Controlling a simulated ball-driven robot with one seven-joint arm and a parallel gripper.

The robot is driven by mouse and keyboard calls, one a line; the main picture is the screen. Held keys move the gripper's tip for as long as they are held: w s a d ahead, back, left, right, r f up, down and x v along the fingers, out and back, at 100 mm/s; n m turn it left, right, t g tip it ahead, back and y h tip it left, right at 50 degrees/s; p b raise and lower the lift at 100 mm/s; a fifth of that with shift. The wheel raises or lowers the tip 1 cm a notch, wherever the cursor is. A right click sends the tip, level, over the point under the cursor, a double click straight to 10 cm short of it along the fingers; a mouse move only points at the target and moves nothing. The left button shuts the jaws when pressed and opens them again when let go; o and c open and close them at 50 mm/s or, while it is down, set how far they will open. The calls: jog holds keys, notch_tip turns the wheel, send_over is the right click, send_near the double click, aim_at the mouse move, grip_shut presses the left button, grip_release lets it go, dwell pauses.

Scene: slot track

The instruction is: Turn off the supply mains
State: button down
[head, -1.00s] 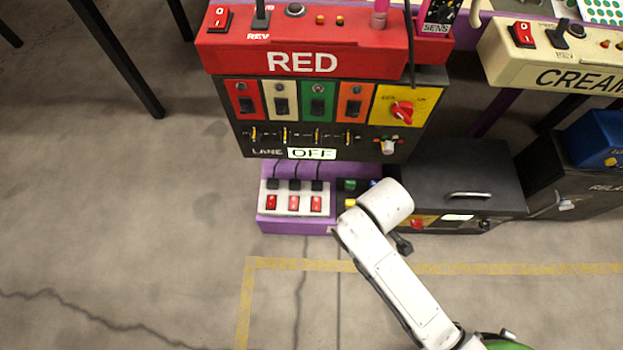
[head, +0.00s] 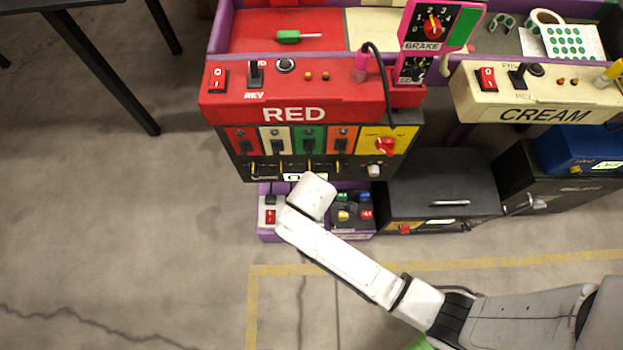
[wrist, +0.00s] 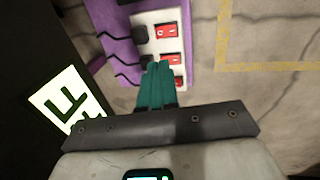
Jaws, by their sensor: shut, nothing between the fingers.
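A white switch strip (head: 269,203) with red rocker switches lies on a low purple base (head: 267,236) below the RED panel. In the head view my arm covers most of it, leaving one red switch (head: 270,216) clear. In the wrist view the strip (wrist: 155,20) shows several red switches, including an upper one (wrist: 167,31) and a middle one (wrist: 169,59). My gripper (wrist: 157,66) has its teal fingers shut and empty, over the strip's lower part beside the switches. I cannot tell whether it touches. No label reading supply mains is legible.
The RED console (head: 295,112) overhangs the strip, and its lit lane sign (wrist: 68,100) is close on the wrist view's left. A coloured-button box (head: 352,212) and a black cabinet (head: 440,185) stand to the right.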

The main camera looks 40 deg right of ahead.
jog(key=b+x, duration=0.8)
jog(key=x, duration=0.5)
jog(key=shift+f, duration=0.5)
jog(key=shift+d, duration=0.1)
jog(key=shift+w+p, duration=0.15)
jog(key=shift+p, duration=0.25)
jog(key=shift+f, duration=0.2)
jog(key=shift+s+a+r+p, duration=0.1)
jog(key=shift+s+a+p, duration=0.35)
jog(key=shift+s, duration=0.35)
